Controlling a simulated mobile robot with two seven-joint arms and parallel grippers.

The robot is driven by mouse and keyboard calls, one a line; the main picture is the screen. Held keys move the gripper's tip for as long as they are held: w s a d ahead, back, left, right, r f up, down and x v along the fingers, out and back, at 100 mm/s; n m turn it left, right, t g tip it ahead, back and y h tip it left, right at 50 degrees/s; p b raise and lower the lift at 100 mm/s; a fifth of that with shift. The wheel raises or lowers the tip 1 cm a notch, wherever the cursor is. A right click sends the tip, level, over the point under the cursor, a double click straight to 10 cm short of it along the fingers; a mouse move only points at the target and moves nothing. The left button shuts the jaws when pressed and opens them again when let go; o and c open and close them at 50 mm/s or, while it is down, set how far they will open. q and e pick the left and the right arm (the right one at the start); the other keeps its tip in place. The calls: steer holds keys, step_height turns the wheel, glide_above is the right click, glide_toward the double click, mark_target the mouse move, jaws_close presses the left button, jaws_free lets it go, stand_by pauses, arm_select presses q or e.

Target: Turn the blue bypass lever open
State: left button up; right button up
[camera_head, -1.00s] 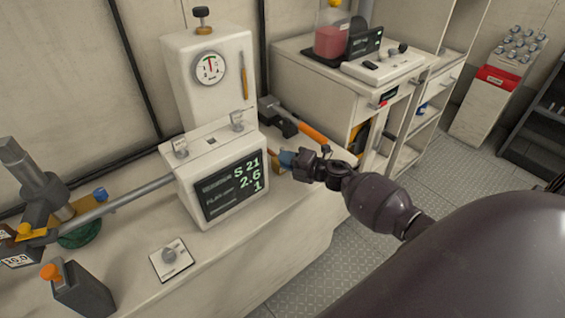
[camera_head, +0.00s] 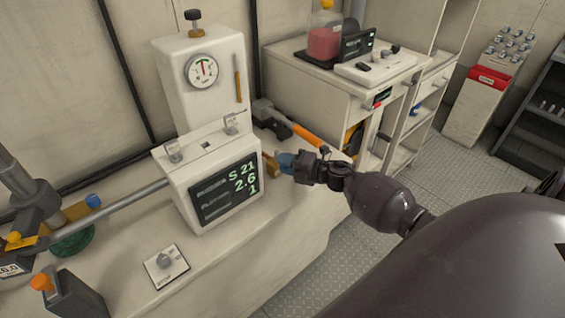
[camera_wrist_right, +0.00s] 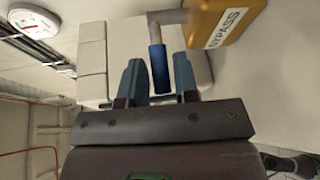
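In the wrist view the blue lever (camera_wrist_right: 160,70) stands between the two blue-grey fingers of my right gripper (camera_wrist_right: 157,78). A gap shows on each side, so the gripper is open around or in front of it; depth is unclear. The yellow block marked BYPASS (camera_wrist_right: 226,20) is just beyond, at the upper right. In the head view my right gripper (camera_head: 289,163) is beside the yellow block (camera_head: 271,165), right of the display unit. There I cannot separate the lever from the bluish fingertips. My left gripper is not in view.
The display unit (camera_head: 224,190) stands close left of my right gripper. An orange-handled tool (camera_head: 303,134) lies behind it. Another blue-ended part (camera_head: 93,201) is at the left. A knob plate (camera_head: 166,266) sits on the front bench.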

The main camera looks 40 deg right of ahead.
steer(key=v, duration=0.9)
steer(key=shift+s, duration=0.3)
steer(key=shift+d, duration=0.15)
